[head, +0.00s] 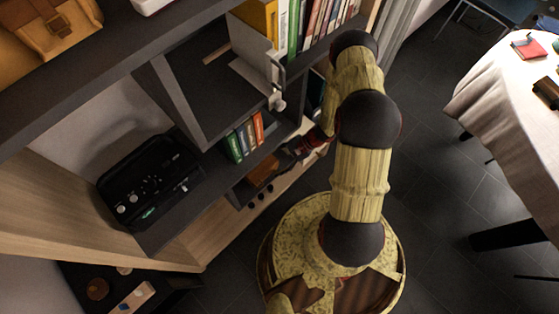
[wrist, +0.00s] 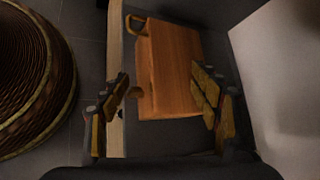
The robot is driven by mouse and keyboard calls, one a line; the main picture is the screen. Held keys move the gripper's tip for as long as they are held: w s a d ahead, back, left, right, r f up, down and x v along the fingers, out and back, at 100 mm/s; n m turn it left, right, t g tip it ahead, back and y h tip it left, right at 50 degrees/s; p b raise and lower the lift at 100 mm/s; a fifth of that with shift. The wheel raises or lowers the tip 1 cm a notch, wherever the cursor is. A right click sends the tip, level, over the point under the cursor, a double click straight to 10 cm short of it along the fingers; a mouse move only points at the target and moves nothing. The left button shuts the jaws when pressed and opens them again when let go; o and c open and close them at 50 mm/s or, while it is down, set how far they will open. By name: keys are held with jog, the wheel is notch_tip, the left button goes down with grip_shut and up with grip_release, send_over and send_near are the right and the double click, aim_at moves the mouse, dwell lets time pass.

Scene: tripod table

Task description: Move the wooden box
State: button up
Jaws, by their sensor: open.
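The wooden box (wrist: 172,65) is orange-brown, and its flat face shows in the wrist view, ahead of and partly between my fingers. A handle shows at its upper left corner and a round knob at its lower left. In the head view the wooden box (head: 264,171) is small and partly hidden in the low shelf compartment. My gripper (wrist: 160,78) is open, with one finger on each side of the box's near part. I cannot tell whether either finger touches it. In the head view my gripper (head: 290,153) is at the box's right, mostly in shadow.
A pale wooden shelf edge (wrist: 115,60) runs close beside the left finger. A pale wall-like surface (wrist: 280,70) stands at right. A round table (head: 510,110) stands right, with dark floor between.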

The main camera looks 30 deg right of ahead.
jog(key=shift+x, duration=0.95)
jog(key=shift+s, duration=0.15)
